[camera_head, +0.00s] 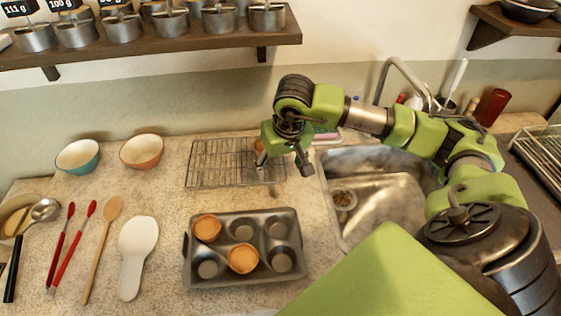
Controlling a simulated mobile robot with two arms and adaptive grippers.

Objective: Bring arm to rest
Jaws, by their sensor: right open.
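My right arm comes in from the right, across the sink, with green and dark links. Its gripper (289,165) hangs over the counter at the right end of the wire cooling rack (222,164). It points down and its fingers are apart. An orange-brown muffin (259,147) is partly hidden behind the gripper, at the rack's right side; whether they touch is unclear. A dark muffin tin (212,286) lies in front of the rack. Two muffins sit in its cups, one at the back left (207,228) and one at the front middle (243,258). My left gripper is not in view.
The metal sink (392,201) and faucet (387,68) lie under and behind my arm. Two bowls (78,156) (142,151) and several utensils, including a white spoon rest (137,255), are at the left. A wall shelf (150,52) with metal pots hangs above.

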